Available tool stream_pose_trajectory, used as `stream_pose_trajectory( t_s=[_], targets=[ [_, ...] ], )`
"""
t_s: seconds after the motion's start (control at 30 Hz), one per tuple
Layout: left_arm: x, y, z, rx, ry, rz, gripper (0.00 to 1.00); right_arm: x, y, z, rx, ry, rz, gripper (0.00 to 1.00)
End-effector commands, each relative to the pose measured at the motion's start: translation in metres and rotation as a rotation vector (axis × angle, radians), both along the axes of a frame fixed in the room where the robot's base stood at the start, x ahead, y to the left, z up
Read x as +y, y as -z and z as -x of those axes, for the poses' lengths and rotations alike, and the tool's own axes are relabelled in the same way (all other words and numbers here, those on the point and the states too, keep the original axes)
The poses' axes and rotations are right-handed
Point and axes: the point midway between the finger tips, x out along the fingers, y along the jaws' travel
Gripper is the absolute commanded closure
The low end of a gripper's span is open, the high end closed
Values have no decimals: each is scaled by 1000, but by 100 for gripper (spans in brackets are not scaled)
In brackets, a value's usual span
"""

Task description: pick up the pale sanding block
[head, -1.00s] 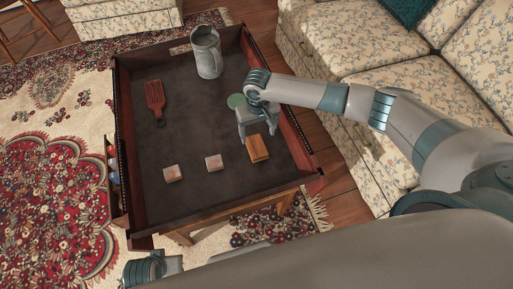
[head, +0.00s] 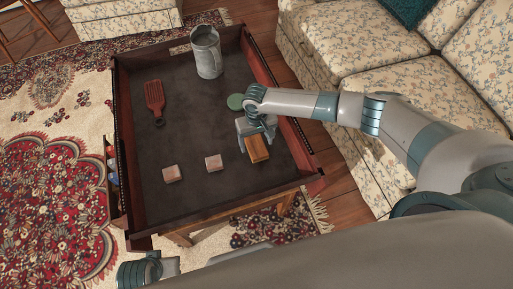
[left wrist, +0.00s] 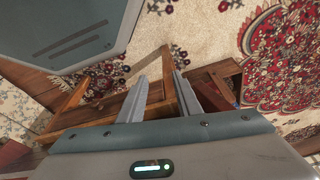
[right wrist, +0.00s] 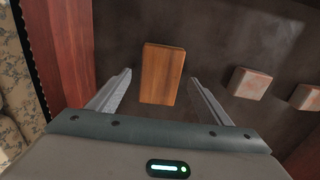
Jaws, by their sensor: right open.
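Two small pale pinkish blocks lie on the dark tray table (head: 190,120): a left one (head: 172,174) and a right one (head: 213,163). Both also show at the right of the right wrist view, the nearer one (right wrist: 250,83) and the farther one (right wrist: 306,96). An orange-brown wooden block (head: 257,148) lies to their right. My right gripper (head: 256,133) is open over this wooden block, which shows between its fingers in the right wrist view (right wrist: 162,75). My left gripper (left wrist: 172,75) is open and empty, away from the blocks, near the table's wooden frame.
A red-brown brush-like tool (head: 155,97) lies at the left, and a green disc (head: 236,102) near my right wrist. Raised wooden walls (head: 268,75) edge the table. A floral sofa (head: 360,45) stands to the right.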

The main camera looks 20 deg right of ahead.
Motion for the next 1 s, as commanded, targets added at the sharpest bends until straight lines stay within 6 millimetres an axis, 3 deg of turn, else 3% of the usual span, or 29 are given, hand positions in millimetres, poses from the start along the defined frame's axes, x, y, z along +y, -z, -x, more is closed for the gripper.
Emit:
stream_pose_trajectory(
  t_s=[0.13,0.6,0.67,0.8,1.0],
  targets=[
    [0,-9,0,-6,0,1,69,0,11,0,0,0,0,27],
    [0,-9,2,-2,-1,0,69,0,11,0,0,-1,0,27],
    [0,-8,2,-1,-1,-1,69,0,11,0,0,-1,0,39],
    [1,-7,2,0,-1,-1,69,0,11,0,0,-1,0,73],
    [1,-7,2,-2,-1,0,69,0,11,0,0,-1,0,74]
  ],
)
